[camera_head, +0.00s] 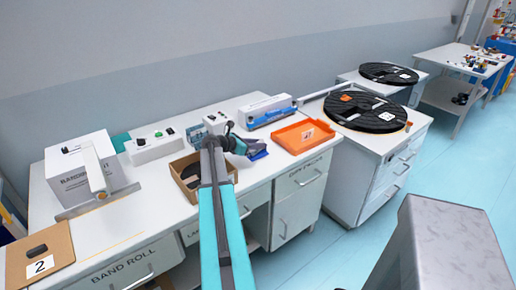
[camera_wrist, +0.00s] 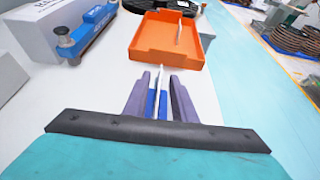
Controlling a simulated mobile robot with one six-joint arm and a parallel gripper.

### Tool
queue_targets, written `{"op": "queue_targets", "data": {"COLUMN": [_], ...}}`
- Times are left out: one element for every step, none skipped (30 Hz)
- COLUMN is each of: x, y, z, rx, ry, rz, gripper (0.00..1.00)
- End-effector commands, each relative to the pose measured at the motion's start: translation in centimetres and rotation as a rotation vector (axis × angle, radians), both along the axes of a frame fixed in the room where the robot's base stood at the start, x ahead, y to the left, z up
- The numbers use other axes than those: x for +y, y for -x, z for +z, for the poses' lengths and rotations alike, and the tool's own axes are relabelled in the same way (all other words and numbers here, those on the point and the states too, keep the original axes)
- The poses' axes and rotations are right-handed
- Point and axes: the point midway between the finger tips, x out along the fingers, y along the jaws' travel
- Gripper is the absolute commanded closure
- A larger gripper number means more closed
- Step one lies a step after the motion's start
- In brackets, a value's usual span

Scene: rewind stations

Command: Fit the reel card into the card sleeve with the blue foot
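My gripper (camera_head: 240,146) is low over the white bench, and its two grey-purple fingers (camera_wrist: 160,92) show in the wrist view. Between them stands a thin upright piece, seen edge-on, with a white upper part (camera_wrist: 161,73) and a blue lower part (camera_wrist: 151,103). Its blue part also shows in the head view (camera_head: 259,151). I cannot tell whether the fingers press on it, nor whether it is the card sleeve with the blue foot. A white printed card (camera_head: 308,133) is in the orange tray (camera_head: 287,145) beyond my gripper; it looks thin in the wrist view (camera_wrist: 179,33).
A blue and white box (camera_head: 268,113) lies behind the tray. A small cardboard box (camera_head: 181,183) is left of my gripper, with a white switch box (camera_head: 155,148) behind. Black reels (camera_head: 365,112) lie on the side cabinet. Free bench top lies around the tray.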

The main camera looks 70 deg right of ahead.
Motion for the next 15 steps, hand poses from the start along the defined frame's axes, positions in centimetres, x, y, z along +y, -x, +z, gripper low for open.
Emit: {"op": "queue_targets", "data": {"x": [0.01, 0.02, 0.02, 0.03, 0.02, 0.02, 0.03, 0.03, 0.03, 0.03, 0.04, 0.04, 0.04, 0.04, 0.04], "y": [-0.02, -0.02, -0.03, -0.03, -0.04, -0.04, -0.04, -0.04, -0.06, -0.06, -0.06, -0.06, -0.07, -0.07, -0.07], "z": [0.01, 0.01, 0.00, 0.01, 0.01, 0.01, 0.01, 0.01, 0.01, 0.01, 0.00, 0.00, 0.01, 0.01, 0.01], "rx": [0.000, 0.000, 0.000, 0.000, 0.000, 0.000, 0.000, 0.000, 0.000, 0.000, 0.000, 0.000, 0.000, 0.000, 0.000], "ry": [0.000, 0.000, 0.000, 0.000, 0.000, 0.000, 0.000, 0.000, 0.000, 0.000, 0.000, 0.000, 0.000, 0.000, 0.000], "rz": [0.000, 0.000, 0.000, 0.000, 0.000, 0.000, 0.000, 0.000, 0.000, 0.000, 0.000, 0.000, 0.000, 0.001, 0.001], "gripper": [0.76, 0.76, 0.76, 0.76, 0.76, 0.83, 0.88, 0.93, 0.99, 1.00, 1.00, 1.00, 1.00, 1.00, 1.00]}}
